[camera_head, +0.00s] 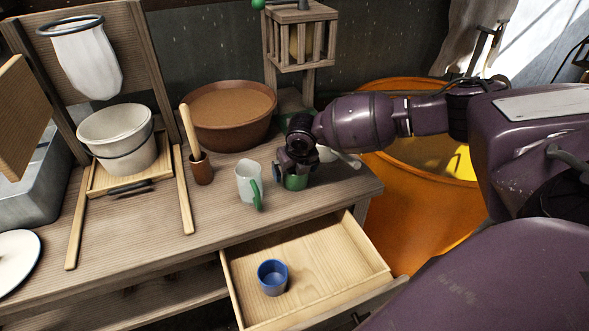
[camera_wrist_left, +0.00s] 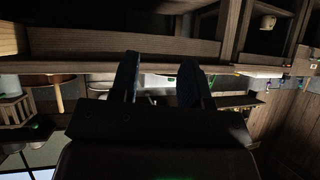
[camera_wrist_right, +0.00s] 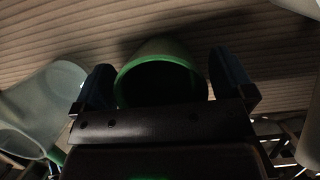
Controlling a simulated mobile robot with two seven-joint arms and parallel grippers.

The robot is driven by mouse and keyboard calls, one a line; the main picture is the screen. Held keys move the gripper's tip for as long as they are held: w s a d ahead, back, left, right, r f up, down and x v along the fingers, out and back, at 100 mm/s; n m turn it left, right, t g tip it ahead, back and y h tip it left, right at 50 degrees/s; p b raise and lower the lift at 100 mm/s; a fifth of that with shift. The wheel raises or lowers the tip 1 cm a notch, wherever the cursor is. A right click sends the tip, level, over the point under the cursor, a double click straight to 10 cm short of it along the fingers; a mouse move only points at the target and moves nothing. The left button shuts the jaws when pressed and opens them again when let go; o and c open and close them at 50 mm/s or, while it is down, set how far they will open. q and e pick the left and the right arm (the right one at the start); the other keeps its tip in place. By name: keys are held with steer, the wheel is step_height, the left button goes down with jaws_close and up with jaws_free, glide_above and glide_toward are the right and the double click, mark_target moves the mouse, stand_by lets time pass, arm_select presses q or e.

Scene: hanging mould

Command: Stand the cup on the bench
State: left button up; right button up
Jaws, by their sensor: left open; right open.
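A green cup (camera_head: 295,182) is on the bench (camera_head: 222,222) near its right front part, mostly hidden under my right gripper (camera_head: 296,158). In the right wrist view the cup's green rim and dark inside (camera_wrist_right: 160,82) lie between the fingers of my right gripper (camera_wrist_right: 165,85), which are open, with a gap on each side. The cup seems to rest upright on the bench, but its base is hard to see. My left gripper (camera_wrist_left: 158,82) shows only in its own wrist view, open and with nothing held between its fingers.
A pale jug with a green handle (camera_head: 248,184) stands just left of the cup. A blue cup (camera_head: 272,277) sits in the open drawer (camera_head: 315,258) below. A mortar with pestle (camera_head: 201,168), brown bowl (camera_head: 230,133) and white bucket (camera_head: 118,150) stand further left. An orange tub (camera_head: 400,215) is at right.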

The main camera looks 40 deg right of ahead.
mark_target(299, 183)
steer(key=shift+r, duration=0.1)
steer(key=shift+r, duration=0.25)
arm_select(q)
steer(key=shift+s+a+r+p, duration=0.15)
steer(key=shift+s+r+p, duration=0.4)
steer(key=shift+p, duration=0.6)
arm_select(e)
steer(key=v, duration=1.1)
steer(key=shift+r, duration=0.3)
arm_select(q)
steer(key=shift+w, duration=0.1)
arm_select(e)
steer(key=shift+s, duration=0.1)
arm_select(q)
steer(key=shift+w+r, duration=0.15)
steer(key=shift+w, duration=0.05)
